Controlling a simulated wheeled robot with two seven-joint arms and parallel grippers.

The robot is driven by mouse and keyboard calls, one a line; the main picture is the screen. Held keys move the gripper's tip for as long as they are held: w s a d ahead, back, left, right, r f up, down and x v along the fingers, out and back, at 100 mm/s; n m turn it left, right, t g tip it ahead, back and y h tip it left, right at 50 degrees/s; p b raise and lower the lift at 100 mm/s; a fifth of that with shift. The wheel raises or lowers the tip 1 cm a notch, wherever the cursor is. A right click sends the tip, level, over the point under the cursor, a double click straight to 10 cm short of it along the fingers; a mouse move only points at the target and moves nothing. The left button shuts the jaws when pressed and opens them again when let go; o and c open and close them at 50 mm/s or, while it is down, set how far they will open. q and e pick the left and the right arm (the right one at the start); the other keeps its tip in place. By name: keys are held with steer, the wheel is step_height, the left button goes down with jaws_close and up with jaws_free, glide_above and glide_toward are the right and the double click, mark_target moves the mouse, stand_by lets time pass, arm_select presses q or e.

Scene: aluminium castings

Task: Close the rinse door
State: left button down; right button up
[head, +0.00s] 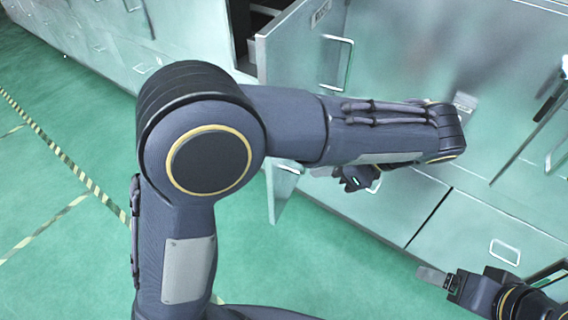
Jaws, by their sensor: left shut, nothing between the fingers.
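The rinse door (285,55) stands open from the cabinet front at the upper middle, with a small label near its top edge that is too small to read surely. A dark opening shows to its left. My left forearm crosses in front of the door and hides its middle; a pale panel below the forearm seems to be its lower part. My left gripper (322,172) is folded back under the forearm, shut and empty, its tips close to that lower panel; contact cannot be told. My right gripper (436,276) is at the lower right, apart from the door, its jaw gap not clear.
Closed cabinet fronts (400,45) and a lower drawer front with a handle (504,252) fill the right. More drawers (110,40) line the upper left. The green floor (75,200) with striped tape is clear.

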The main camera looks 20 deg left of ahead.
arm_select(q)
steer(key=w+a+f+p, duration=0.1)
steer(key=a+f, duration=0.2)
steer(key=a, duration=0.4)
steer(key=shift+a+f, duration=0.25)
steer(key=shift+a, duration=0.05)
steer(key=shift+a, duration=0.1)
